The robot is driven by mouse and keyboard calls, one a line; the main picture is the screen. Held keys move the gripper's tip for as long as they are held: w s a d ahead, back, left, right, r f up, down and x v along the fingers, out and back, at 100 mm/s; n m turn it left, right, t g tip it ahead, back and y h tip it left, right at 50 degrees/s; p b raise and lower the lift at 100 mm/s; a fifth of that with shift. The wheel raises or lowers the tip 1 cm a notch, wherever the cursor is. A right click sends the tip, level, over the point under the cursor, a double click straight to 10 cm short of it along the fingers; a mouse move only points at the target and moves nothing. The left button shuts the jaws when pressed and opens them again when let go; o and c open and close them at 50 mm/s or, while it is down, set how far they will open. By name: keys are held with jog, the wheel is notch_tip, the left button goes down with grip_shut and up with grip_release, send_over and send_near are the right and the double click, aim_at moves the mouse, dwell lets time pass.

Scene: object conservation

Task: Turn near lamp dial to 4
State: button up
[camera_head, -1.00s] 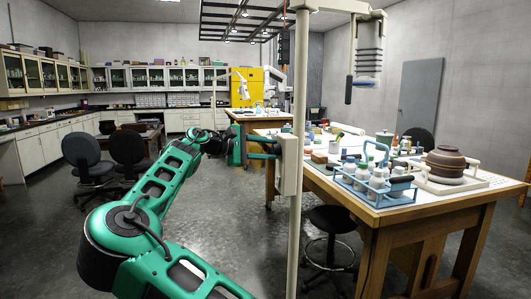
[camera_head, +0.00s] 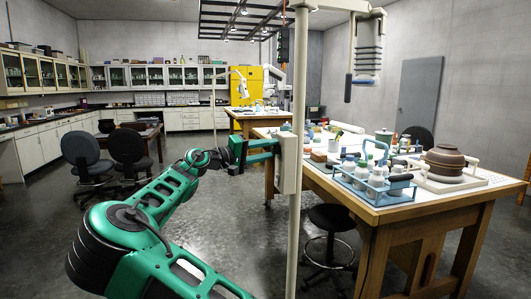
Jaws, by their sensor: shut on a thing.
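The near lamp is a pale upright pole (camera_head: 299,90) with a grey ribbed lamp head (camera_head: 369,50) on an arm at its top. A pale control box (camera_head: 288,163) is fixed to the pole at mid height. My green gripper (camera_head: 275,148) reaches in from the left, with its fingertips at the box's left side. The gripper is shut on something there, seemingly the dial. The dial itself and its setting are hidden by the fingers and too small to read.
A wooden worktable (camera_head: 405,213) stands right of the pole, holding a blue bottle carrier (camera_head: 373,184) and a brown lidded pot (camera_head: 445,160). A black stool (camera_head: 333,218) is beside it. Two dark chairs (camera_head: 128,147) stand at left. Open floor lies between.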

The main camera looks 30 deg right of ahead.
jog(key=shift+f+m, duration=0.4)
jog(key=shift+m, duration=0.2)
jog(key=o, duration=1.1)
jog(key=shift+w, duration=0.1)
jog(key=shift+c, duration=0.2)
jog(key=shift+r, duration=0.15)
jog(key=a, duration=1)
jog(key=shift+a+f, duration=0.35)
jog(key=shift+f, duration=0.05)
